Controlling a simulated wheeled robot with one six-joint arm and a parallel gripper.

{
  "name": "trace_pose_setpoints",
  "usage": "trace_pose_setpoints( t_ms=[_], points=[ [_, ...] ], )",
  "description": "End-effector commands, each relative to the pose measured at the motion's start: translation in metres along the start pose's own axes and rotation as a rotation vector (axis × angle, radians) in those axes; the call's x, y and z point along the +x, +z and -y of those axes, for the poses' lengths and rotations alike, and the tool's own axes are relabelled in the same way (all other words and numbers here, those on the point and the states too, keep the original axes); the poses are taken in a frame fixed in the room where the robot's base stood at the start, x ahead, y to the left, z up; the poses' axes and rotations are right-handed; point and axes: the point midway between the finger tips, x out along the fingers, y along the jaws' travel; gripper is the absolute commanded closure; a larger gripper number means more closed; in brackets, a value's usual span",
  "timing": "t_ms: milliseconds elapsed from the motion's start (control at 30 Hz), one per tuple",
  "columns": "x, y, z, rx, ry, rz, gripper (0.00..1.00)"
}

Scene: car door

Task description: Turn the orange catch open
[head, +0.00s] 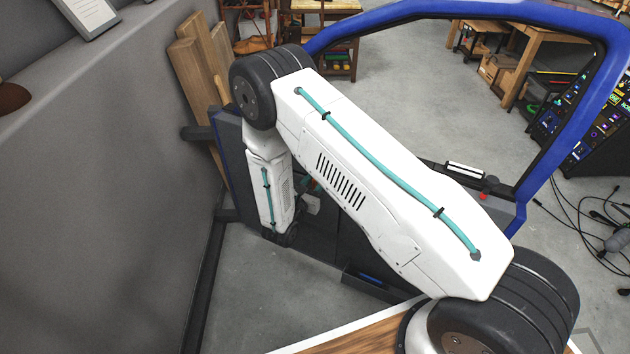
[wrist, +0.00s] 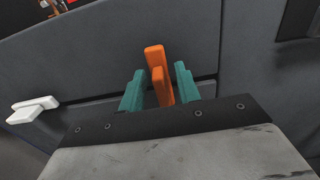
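The orange catch (wrist: 155,56) stands upright on the dark grey door panel (wrist: 80,62) in the wrist view. My gripper (wrist: 158,80) has its two teal fingers apart, one on each side of the catch, with a visible gap on both sides. The catch's lower part shows between the fingers, and its base is hidden behind the dark edge of my gripper. The blue-framed car door (head: 604,90) stands in front of me there.
A white handle-like part (wrist: 33,110) sticks out of the panel at the left of the wrist view. In the head view a grey wall (head: 110,150) runs along the left, with wooden boards (head: 196,70) leaning there. Cables (head: 575,225) lie on the floor at right.

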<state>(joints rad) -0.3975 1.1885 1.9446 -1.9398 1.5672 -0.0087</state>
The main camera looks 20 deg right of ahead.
Motion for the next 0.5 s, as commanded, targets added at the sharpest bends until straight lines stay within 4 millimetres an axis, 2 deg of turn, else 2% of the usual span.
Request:
trace_pose_setpoints(
  t_ms=[267,300,400,500],
  points=[
    [0.003,0.0001,-0.0002,0.0,0.001,0.0,0.67],
    [0.003,0.0001,-0.0002,0.0,0.001,0.0,0.7],
    [0.003,0.0002,-0.0002,0.0,0.001,0.0,0.98],
    [0.0029,0.0002,-0.0001,0.0,0.0,0.0,1.0]
  ],
)
